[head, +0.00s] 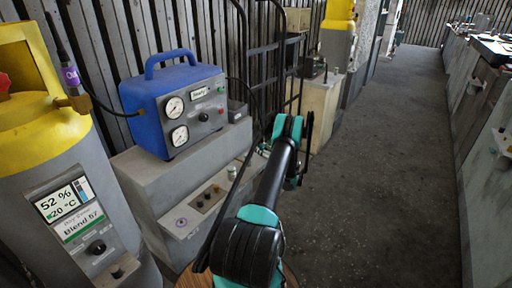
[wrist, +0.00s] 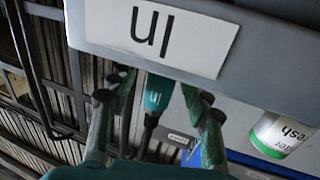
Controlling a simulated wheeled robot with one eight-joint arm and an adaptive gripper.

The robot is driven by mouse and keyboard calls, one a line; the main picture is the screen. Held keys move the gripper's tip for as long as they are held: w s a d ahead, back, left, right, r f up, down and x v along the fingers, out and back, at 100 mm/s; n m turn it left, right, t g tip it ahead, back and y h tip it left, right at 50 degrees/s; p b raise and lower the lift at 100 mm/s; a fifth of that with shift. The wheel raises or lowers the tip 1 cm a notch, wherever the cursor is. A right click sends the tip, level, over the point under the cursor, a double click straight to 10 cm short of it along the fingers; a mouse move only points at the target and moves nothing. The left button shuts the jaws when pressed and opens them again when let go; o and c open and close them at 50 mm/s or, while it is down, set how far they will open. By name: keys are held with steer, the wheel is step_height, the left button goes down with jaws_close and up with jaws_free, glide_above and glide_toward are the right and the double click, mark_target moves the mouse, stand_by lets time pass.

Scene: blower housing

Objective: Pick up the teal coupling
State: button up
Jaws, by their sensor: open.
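The teal coupling (wrist: 158,92) shows in the wrist view with a small pale mark on it and a dark hose at its lower end. Its upper end meets the edge of a grey panel in the picture; I cannot tell if it is seated there. My gripper (wrist: 156,94) is open, with one finger on each side of the coupling and gaps visible between. In the head view my arm reaches forward over the grey bench; I cannot make out the coupling there.
The grey panel bears a white label (wrist: 160,38). A pale can with a green band (wrist: 277,135) is at right. In the head view a blue gauge unit (head: 178,105) stands on a grey bench, beside a yellow-topped cylinder (head: 70,160). The aisle floor (head: 375,180) is clear.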

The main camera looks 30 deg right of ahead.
steer(key=shift+c, duration=0.6)
jaws_close()
steer(key=shift+r, duration=0.1)
step_height(320, 180, up, 20)
stand_by(0.5)
